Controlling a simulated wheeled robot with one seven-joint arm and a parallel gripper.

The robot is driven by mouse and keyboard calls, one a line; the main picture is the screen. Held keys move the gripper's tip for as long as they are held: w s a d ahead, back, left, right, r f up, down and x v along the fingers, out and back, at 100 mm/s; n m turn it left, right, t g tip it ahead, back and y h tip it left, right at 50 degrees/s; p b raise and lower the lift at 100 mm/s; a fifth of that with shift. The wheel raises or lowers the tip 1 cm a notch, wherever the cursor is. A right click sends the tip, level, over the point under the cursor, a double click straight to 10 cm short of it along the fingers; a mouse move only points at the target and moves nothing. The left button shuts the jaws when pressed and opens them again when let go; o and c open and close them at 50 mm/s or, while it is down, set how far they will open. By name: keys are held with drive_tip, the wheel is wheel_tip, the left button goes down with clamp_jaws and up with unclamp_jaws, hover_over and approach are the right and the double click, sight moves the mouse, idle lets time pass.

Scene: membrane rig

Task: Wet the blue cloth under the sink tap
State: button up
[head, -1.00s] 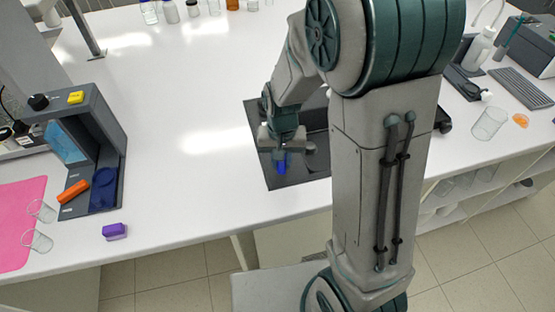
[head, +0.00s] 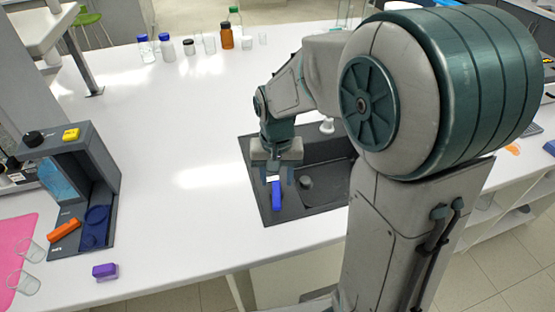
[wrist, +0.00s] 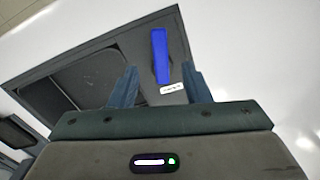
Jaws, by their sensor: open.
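The blue cloth (head: 277,195) shows as a narrow, bright blue strip on the dark flat left part of the sink (head: 262,207). In the wrist view the blue strip (wrist: 160,50) lies just beyond my fingertips, with a small white label at its near end. My gripper (head: 277,177) is open above the sink, its two fingers apart near the cloth's label end; the gripper also shows in the wrist view (wrist: 160,78). I cannot tell whether the fingers touch the cloth. A small white fitting (head: 327,126) stands at the sink's back edge; I cannot tell whether it is the tap.
A grey rig (head: 98,165) with a dark blue round part and an orange piece (head: 65,231) stands at left. A purple block (head: 105,271) lies near the front edge. Bottles (head: 227,36) stand at the back.

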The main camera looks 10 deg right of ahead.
wheel_tip(320, 180, up, 6)
drive_tip(key=shift+r, duration=0.15)
idle(0.5)
drive_tip(key=s+d+t, duration=0.1)
drive_tip(key=s+d, duration=0.2)
drive_tip(key=s, duration=0.3)
drive_tip(key=s+d+r+n+t, duration=0.1)
drive_tip(key=s+d+t, duration=0.1)
drive_tip(key=s, duration=0.5)
drive_tip(key=shift+d+r+n, duration=0.2)
drive_tip(key=shift+d+n, duration=0.1)
drive_tip(key=shift+d, duration=0.55)
drive_tip(key=shift+c, duration=0.8)
drive_tip(key=shift+s+d, duration=0.1)
